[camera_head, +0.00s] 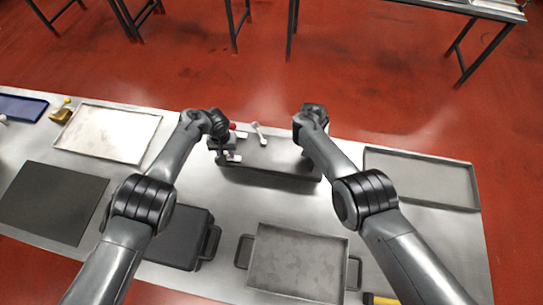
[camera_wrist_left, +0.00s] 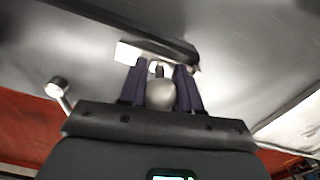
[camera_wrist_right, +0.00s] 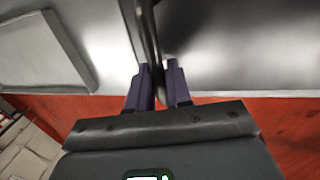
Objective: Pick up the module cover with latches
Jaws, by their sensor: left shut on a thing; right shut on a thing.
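The module cover (camera_head: 272,152) is a grey, box-like piece at the back middle of the table, between my two grippers. Pale latches with knobs show near its left end. My left gripper (camera_head: 222,152) is at its left end; in the left wrist view the fingers (camera_wrist_left: 160,85) are close about a dark bar, with a rounded grey knob between them. My right gripper (camera_wrist_right: 160,75) is shut on a dark, handle-like bar (camera_wrist_right: 148,35) at the cover's right end. In the head view my right arm hides that grip.
A pale tray (camera_head: 107,131) and a black mat (camera_head: 52,204) lie at left. A dark case (camera_head: 180,238) and a handled grey tray (camera_head: 298,262) are in front. Another grey tray (camera_head: 424,178) lies at right. The table's back edge is close behind the cover.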

